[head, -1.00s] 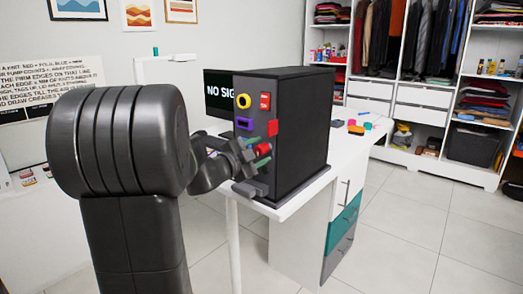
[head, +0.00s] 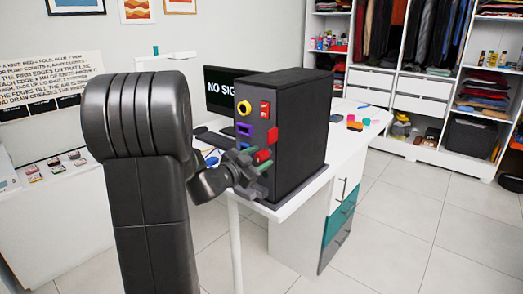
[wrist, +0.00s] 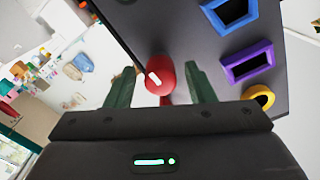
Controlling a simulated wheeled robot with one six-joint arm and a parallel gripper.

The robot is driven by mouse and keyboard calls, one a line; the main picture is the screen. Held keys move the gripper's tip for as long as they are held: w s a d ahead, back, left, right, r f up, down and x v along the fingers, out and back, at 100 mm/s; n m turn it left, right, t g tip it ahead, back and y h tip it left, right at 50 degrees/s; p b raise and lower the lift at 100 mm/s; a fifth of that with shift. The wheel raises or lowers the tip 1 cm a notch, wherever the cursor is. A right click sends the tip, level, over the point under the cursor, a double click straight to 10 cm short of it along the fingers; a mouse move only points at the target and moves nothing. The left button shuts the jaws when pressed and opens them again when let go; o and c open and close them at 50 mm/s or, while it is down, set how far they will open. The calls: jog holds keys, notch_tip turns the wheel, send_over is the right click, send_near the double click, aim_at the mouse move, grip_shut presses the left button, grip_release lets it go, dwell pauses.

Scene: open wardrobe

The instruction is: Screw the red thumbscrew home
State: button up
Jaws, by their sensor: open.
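The red thumbscrew (wrist: 160,75) is a round red knob on the dark panel of the black box (head: 293,130). In the wrist view it sits between the two green fingertips of my gripper (wrist: 162,85), with a gap showing on the right side and a smaller one on the left. My gripper also shows in the head view (head: 258,165), at the lower front of the box, beside the red knob (head: 262,156). The gripper is open. How far the screw stands out is hard to tell.
Purple (wrist: 247,62), blue (wrist: 231,12) and yellow (wrist: 262,97) framed ports are on the same panel. The box stands on a white desk (head: 350,135) with a monitor (head: 226,92) behind it. Small coloured items (head: 355,126) lie on the desk to the right.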

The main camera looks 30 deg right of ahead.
jog(key=shift+r+n+p, duration=0.15)
jog(key=shift+n+p, duration=3.15)
jog(key=shift+p, duration=0.7)
jog(key=n+p, duration=0.3)
jog(key=p, duration=0.1)
jog(key=shift+n, duration=0.3)
jog(key=shift+n+p, duration=0.55)
jog(key=shift+n, duration=0.15)
jog(key=shift+c, duration=0.4)
jog(key=c, duration=0.9)
jog(key=shift+c, duration=0.3)
jog(key=shift+f+m+b, duration=0.25)
jog(key=shift+m+b, duration=0.15)
jog(key=shift+b, duration=0.2)
jog(key=shift+m+b, duration=1.6)
jog(key=shift+b, duration=0.3)
jog(key=shift+m+b, duration=2.2)
jog(key=shift+b, duration=0.3)
